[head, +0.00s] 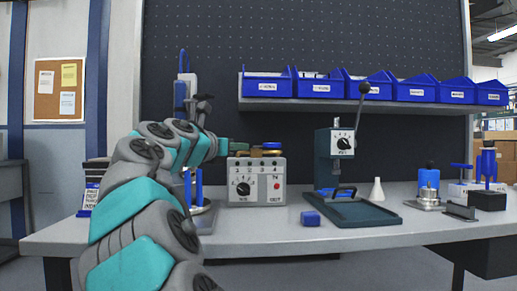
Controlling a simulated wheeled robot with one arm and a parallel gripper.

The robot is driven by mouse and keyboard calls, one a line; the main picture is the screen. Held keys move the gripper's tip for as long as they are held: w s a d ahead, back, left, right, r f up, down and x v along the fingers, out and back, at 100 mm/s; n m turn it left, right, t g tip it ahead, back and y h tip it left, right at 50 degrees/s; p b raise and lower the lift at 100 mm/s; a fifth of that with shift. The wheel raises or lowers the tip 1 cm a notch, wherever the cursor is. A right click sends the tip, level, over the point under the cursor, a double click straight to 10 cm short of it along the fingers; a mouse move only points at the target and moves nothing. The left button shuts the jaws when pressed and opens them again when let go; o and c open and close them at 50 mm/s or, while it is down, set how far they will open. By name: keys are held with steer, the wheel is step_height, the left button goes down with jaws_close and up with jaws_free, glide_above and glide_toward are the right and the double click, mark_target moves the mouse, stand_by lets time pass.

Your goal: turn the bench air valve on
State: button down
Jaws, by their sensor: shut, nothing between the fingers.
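I cannot pick out the bench air valve with certainty. My arm reaches in from the lower left, and my gripper (241,147) is at its end, shut and empty, pointing right just above the grey control box (258,190). The box has a black dial, numbered marks and a red button. Brass and blue round parts (272,147) show at its top, just right of my gripper; whether they touch the gripper I cannot tell. A blue and grey upright device (183,88) stands behind my arm, its lower part mostly hidden.
A dark green press (340,150) with a dial and lever stands right of the box, with a blue block (310,218) in front. A white flask (377,190) and blue-topped fixtures (428,185) stand further right. Blue bins (318,87) line the shelf above. The front bench edge is mostly clear.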

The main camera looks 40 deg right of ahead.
glide_toward(271, 144)
steer(key=x, duration=0.3)
steer(key=b+x, duration=0.1)
steer(key=x, duration=0.1)
steer(key=shift+w+d+f, duration=0.25)
steer(key=shift+w+d, duration=0.15)
steer(key=shift+d, duration=0.4)
steer(key=shift+d+r+n+t+p, duration=0.15)
steer(key=shift+n+t+p, duration=0.15)
steer(key=shift+n+p, duration=0.15)
stand_by(0.4)
